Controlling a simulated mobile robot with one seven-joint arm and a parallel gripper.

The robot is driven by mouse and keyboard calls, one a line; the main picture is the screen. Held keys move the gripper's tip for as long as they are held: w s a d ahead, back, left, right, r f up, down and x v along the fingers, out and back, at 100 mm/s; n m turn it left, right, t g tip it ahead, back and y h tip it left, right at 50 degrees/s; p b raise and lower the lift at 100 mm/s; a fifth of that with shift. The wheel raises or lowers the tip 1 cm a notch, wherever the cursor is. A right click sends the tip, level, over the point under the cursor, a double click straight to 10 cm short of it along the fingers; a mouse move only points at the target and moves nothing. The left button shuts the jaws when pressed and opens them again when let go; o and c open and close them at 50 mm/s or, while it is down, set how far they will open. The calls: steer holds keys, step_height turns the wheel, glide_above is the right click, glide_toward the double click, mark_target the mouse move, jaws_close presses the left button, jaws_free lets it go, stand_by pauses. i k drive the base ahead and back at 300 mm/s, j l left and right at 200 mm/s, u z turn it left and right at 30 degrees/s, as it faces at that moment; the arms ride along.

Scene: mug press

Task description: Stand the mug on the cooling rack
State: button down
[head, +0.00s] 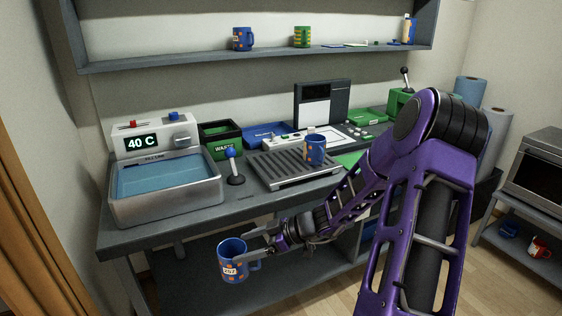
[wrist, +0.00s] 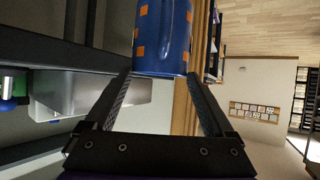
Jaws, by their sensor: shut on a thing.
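A blue mug with orange squares and a pale label (head: 229,271) is held in front of the bench, below the bench top's level. It looks roughly upright in the head view. My gripper (head: 257,246) is shut on it from the right; I cannot tell whether the fingers hold its wall or handle. In the wrist view the mug (wrist: 164,35) lies between the fingertips (wrist: 158,76), partly cut off by the frame. The cooling rack (head: 271,170), a dark ribbed tray, sits on the bench. Another blue mug with orange marks (head: 315,151) stands at its right part.
A water bath (head: 165,202) reading 40 C stands at the bench's left. A blue-knobbed lever (head: 232,166) stands between bath and rack. The bench's front edge (head: 190,227) lies above and behind the held mug. The rack's left and front parts look clear.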

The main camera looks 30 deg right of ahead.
mark_target(269, 163)
steer(key=i+j, duration=0.15)
steer(key=j, duration=0.2)
steer(key=i+j, duration=0.1)
steer(key=j, duration=0.2)
steer(key=j+z, duration=0.1)
steer(key=z, duration=0.9)
steer(key=i, duration=0.05)
